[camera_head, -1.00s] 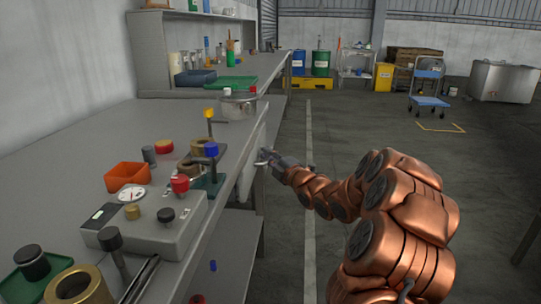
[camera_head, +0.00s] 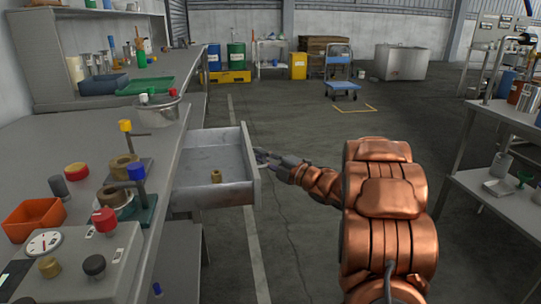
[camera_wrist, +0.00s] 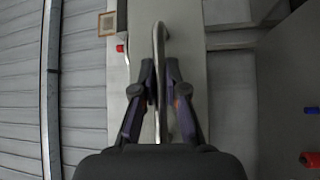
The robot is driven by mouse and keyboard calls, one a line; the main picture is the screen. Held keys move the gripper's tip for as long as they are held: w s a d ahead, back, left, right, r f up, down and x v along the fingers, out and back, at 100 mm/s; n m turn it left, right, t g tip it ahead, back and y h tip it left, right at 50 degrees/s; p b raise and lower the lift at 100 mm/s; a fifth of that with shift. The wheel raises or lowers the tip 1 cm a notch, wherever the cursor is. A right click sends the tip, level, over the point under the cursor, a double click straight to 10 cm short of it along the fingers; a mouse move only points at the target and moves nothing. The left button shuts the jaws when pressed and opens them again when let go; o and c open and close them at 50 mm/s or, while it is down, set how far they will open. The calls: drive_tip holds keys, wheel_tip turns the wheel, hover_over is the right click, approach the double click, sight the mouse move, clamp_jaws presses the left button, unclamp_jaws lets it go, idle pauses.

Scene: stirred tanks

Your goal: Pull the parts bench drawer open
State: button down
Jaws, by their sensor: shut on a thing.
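The parts bench drawer (camera_head: 207,191) stands out from the bench on its right side in the head view, open, with a small brass-coloured part (camera_head: 216,176) inside. My gripper (camera_head: 262,157) is at the drawer's outer front face. In the wrist view my gripper (camera_wrist: 160,75) has its two fingers on either side of the drawer handle (camera_wrist: 158,40), a pale bar, and is shut on it. The handle is mostly hidden by the gripper in the head view.
The bench top (camera_head: 52,150) carries an orange bin (camera_head: 34,218), a grey instrument box (camera_head: 75,265) and a metal pot (camera_head: 157,112). A metal table (camera_head: 500,190) stands at the right. The floor (camera_head: 290,120) beyond the drawer is clear.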

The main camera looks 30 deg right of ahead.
drive_tip(key=shift+s+d+f, duration=0.25)
drive_tip(key=shift+d, duration=0.15)
drive_tip(key=c, duration=1.2)
unclamp_jaws()
drive_tip(key=shift+r, duration=0.15)
drive_tip(key=shift+d, duration=0.1)
drive_tip(key=v, duration=1.2)
drive_tip(key=shift+r, duration=0.15)
